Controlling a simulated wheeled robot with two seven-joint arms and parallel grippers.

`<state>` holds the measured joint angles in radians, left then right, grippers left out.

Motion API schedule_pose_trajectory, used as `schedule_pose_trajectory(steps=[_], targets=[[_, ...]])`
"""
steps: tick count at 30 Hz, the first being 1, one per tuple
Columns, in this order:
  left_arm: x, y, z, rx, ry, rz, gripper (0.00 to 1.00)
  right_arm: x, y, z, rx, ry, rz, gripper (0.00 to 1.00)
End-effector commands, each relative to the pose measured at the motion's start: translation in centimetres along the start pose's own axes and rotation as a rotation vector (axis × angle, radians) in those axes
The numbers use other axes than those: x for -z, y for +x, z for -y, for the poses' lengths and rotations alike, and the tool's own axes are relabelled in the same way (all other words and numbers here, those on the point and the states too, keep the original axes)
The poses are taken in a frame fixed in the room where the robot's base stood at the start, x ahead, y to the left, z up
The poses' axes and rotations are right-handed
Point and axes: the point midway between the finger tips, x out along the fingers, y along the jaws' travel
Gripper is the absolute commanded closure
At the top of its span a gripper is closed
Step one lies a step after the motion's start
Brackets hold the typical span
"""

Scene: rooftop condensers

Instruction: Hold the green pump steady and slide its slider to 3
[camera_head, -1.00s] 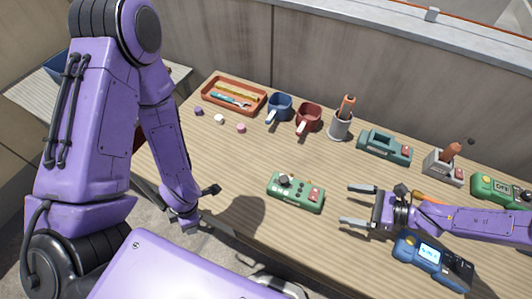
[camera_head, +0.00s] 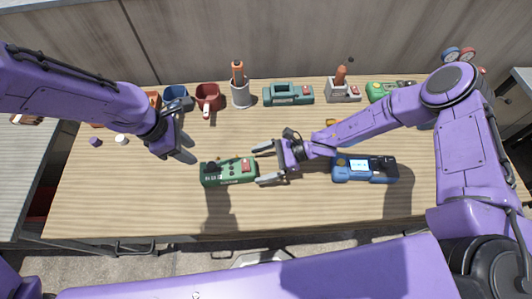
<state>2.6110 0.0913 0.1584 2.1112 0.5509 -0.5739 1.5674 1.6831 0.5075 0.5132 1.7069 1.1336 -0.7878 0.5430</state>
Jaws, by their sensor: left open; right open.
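The green pump (camera_head: 229,172) lies on the wooden table, with a dark knob at its left and a red button near its right end. The slider's setting is too small to read. My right gripper (camera_head: 262,166) is open, its fingers pointing left at the pump's right end. The fingertips are very close to that end; I cannot tell whether they touch it. My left gripper (camera_head: 185,153) is open and empty, above the table up and left of the pump, with its fingers pointing down and right.
A blue device (camera_head: 364,168) with a lit screen lies right of the pump. The table's front is clear.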

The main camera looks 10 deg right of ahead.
Motion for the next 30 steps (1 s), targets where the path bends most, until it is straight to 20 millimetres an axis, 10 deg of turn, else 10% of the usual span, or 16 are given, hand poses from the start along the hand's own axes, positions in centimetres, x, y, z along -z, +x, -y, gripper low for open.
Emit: schedule_pose_trajectory(steps=[16, 24, 30], targets=[[0.0, 0.0, 0.0, 0.0, -0.002, 0.0, 0.57, 0.0, 3.9, 0.0, 0.002, 0.001, 0.0, 0.0], [0.0, 0.0, 0.0, 0.0, -0.002, 0.0, 0.51, 0.0, 3.9, 0.0, 0.002, 0.001, 0.0, 0.77], [-3.9, -0.2, 0.3, 0.021, 0.312, -0.076, 0.44, 0.0, 3.8, 0.0, 0.002, 0.001, -0.001, 0.77]])
